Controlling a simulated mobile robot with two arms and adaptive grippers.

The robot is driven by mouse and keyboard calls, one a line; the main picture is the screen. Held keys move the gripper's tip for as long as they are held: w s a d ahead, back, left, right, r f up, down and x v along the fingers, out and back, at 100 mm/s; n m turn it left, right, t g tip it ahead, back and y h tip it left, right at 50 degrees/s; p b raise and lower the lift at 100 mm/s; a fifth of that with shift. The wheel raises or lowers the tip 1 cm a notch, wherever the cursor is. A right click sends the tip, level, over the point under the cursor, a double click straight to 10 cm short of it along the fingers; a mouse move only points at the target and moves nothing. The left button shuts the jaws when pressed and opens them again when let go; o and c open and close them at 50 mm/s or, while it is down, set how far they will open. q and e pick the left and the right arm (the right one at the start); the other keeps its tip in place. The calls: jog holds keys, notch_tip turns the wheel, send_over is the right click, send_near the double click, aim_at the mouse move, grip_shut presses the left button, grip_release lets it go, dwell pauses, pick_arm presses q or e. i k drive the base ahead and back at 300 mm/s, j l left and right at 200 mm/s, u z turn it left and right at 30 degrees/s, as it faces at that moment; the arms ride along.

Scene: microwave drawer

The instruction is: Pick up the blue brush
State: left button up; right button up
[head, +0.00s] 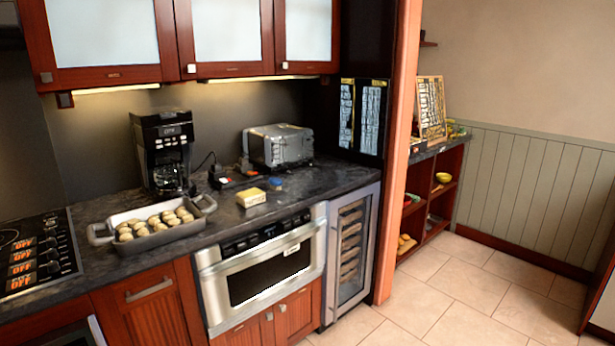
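A small blue object (276,184), likely the blue brush, lies on the dark countertop (315,186) in front of the toaster. It is too small to make out bristles or a handle. A yellow and white block (251,198) sits just in front of it and to its left. Neither of my grippers shows in the head view.
A toaster (279,146) and a coffee maker (163,150) stand at the back of the counter. A tray (103,233) of round food is at the left, near the stove (38,255). The microwave drawer (268,270) below looks shut. Tiled floor (465,285) at the right is clear.

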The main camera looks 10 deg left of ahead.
aim_at(275, 183)
jog(key=i+l, duration=0.4)
jog(key=i, duration=0.2)
jog(key=i+l, duration=0.4)
jog(key=i, duration=0.2)
